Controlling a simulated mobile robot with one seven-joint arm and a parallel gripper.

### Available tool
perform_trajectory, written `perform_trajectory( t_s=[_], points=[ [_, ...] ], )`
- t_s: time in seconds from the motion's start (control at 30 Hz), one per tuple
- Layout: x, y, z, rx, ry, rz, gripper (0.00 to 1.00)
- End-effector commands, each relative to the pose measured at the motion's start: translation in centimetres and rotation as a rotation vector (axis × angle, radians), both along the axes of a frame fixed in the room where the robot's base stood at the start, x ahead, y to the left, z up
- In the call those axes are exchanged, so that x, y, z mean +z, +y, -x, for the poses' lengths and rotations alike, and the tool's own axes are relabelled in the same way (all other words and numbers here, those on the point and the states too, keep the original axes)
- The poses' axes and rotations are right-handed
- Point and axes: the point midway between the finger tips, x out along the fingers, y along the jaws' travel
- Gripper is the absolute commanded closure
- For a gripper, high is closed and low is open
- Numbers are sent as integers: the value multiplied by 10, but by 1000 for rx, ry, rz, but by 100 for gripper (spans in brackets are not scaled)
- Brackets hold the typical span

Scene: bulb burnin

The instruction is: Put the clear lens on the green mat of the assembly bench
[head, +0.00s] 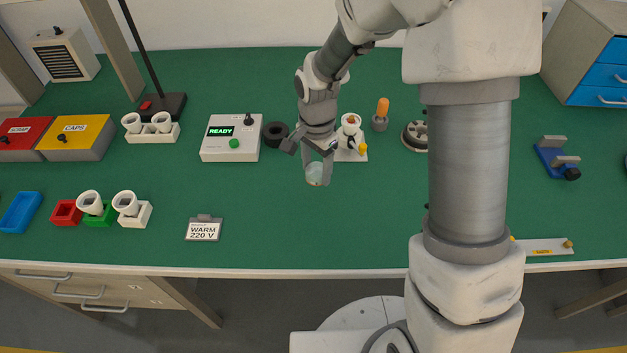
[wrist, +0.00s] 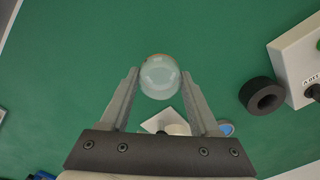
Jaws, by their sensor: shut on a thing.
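The clear lens (head: 314,174) is a small translucent dome between the fingertips of my gripper (head: 316,168). In the wrist view the lens (wrist: 160,77) fills the gap between the two grey fingertips (wrist: 160,84), with a thin reddish edge at its far side. The jaws are shut on it. The green mat (head: 290,235) covers the bench top, and the lens is over its middle. I cannot tell the exact height of the lens above the mat.
Behind my gripper stand a READY box (head: 231,138), a black ring (head: 275,133) and a white holder with a bulb part (head: 350,135). A WARM 220 V sign (head: 204,229) lies front left. The mat between the sign and my column is clear.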

Motion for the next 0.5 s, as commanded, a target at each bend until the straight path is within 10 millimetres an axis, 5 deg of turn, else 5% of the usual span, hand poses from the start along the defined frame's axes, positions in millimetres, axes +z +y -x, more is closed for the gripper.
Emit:
perform_trajectory(
  t_s=[0.5],
  points=[
    [-47, 10, -2, 0, 1, -1, 88]
  ],
)
